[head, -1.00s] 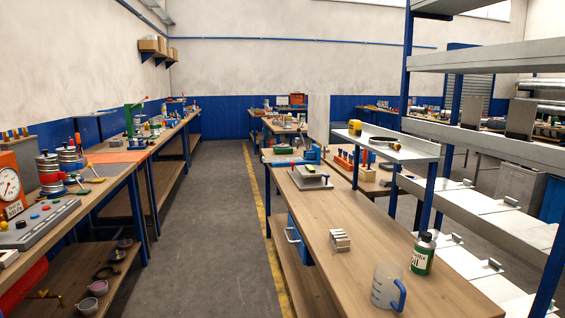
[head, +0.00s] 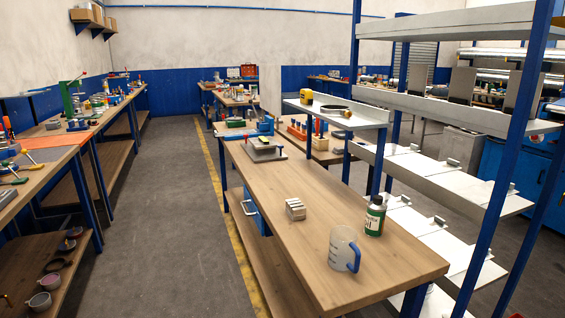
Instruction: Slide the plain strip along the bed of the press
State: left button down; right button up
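Neither of my grippers is in view. I cannot make out the plain strip. A green upright tool (head: 71,97), which may be a press, stands on the left workbench; it is too small to tell its bed. A low grey device (head: 265,149) with a flat plate sits on the middle workbench, and I cannot tell what it is.
The middle workbench (head: 318,277) carries a grey slotted block (head: 295,209), a clear jug with a blue handle (head: 341,248) and a green bottle (head: 375,217). A blue-post rack (head: 508,137) stands at right. The left workbench (head: 47,146) holds tools. The aisle floor (head: 165,200) is clear.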

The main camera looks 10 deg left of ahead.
aim_at(246, 132)
jog(key=i+j+u, duration=0.55)
jog(key=i+u, duration=0.55)
jog(key=i, duration=0.15)
